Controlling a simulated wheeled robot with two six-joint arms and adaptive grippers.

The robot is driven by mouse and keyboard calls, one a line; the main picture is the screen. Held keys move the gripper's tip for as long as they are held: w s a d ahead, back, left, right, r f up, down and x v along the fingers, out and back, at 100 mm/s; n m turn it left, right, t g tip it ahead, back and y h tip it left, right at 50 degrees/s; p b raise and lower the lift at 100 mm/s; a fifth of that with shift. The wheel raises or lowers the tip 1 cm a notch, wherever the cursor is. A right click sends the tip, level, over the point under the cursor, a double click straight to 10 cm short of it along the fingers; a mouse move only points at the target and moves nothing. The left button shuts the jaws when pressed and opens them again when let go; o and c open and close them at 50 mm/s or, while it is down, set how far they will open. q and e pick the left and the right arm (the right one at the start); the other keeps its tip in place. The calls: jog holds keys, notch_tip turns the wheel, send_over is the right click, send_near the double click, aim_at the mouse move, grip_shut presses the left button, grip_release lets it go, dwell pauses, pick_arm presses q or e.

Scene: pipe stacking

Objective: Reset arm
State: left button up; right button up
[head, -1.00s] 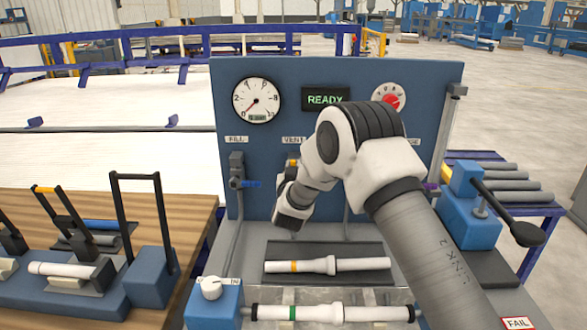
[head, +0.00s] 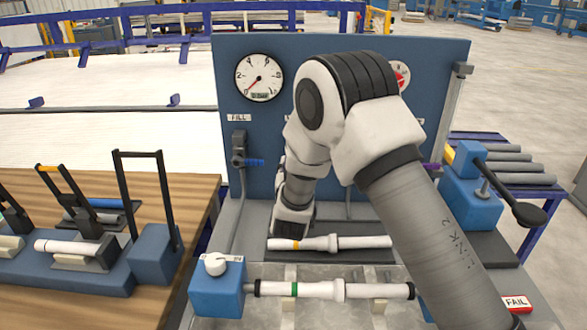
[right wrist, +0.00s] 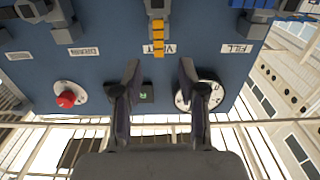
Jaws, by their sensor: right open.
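My right arm reaches across the head view from the lower right. Its fingers are hidden there behind my own wrist, in front of the blue test panel (head: 345,48). In the upside-down right wrist view, my right gripper (right wrist: 159,72) has two dark fingers spread apart with nothing between them. They point at the panel, with the yellow-handled vent valve (right wrist: 158,38) just beyond the tips. My left gripper is not in either view.
A white pipe with an orange band (head: 352,242) lies on a dark pad. A green-banded pipe (head: 318,290) spans the front fixture by a white knob (head: 215,263). A black-handled blue clamp (head: 470,200) stands right. A wooden bench (head: 195,195) holds fixtures at left.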

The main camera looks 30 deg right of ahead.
jog(key=shift+v, duration=1.15)
